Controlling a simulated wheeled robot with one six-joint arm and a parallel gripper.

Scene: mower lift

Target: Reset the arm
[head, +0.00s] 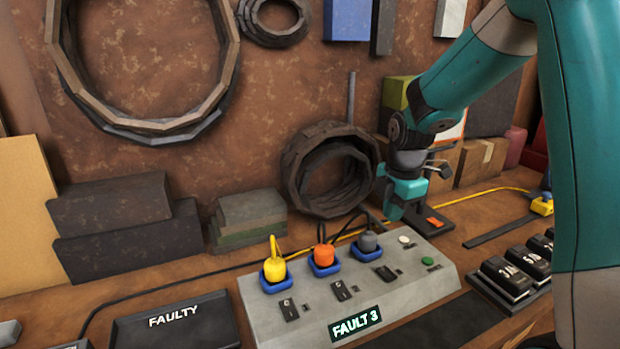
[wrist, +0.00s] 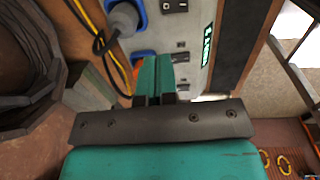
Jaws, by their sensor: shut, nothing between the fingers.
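My teal gripper (head: 396,211) points down just behind the grey control box (head: 312,304), near its back edge. In the wrist view its two fingers (wrist: 155,75) are together with nothing between them. The box holds a yellow plug (head: 275,267), an orange plug (head: 323,254) and a grey plug (head: 369,242), each in a blue socket. My gripper is above and to the right of the grey plug, apart from it as far as I can tell. The box's display (head: 357,323) reads FAULT 3.
A black tray marked FAULTY (head: 174,324) lies at the front left. Labelled black blocks (head: 507,278) stand at the right. A black base with an orange switch (head: 434,221) is beside my gripper. Black rings (head: 330,170) lean on the back wall. Cables cross the bench.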

